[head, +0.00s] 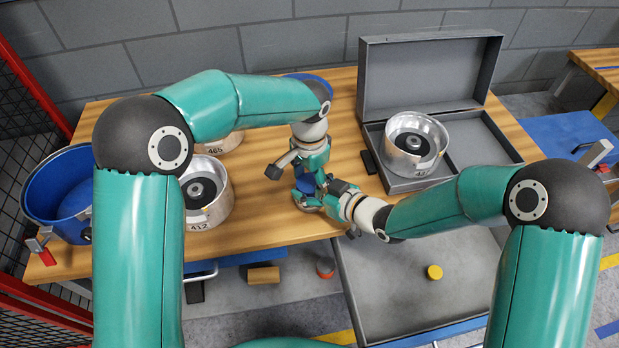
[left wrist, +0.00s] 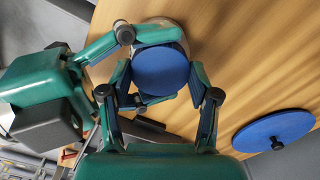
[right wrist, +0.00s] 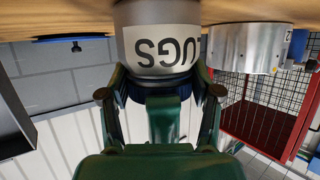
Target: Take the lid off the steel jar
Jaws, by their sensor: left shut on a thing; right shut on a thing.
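The steel jar (right wrist: 160,15), labelled LUGS, shows upside down in the right wrist view, between the fingers of my right gripper (right wrist: 160,92). In the head view my arms mostly hide it. The blue round lid (left wrist: 160,72) is between the fingers of my left gripper (left wrist: 161,88), which is shut on it from above. The jar's pale rim shows beyond the lid in the left wrist view. I cannot tell whether the lid still touches the jar. My right gripper is shut on the jar from the side.
A larger blue lid with a black knob (left wrist: 273,130) lies on the wooden table. A blue pot (head: 62,190) and metal drums (head: 205,205) stand at left. An open grey case (head: 430,75) holds another drum (head: 415,143). A grey tray (head: 420,290) is below the table front.

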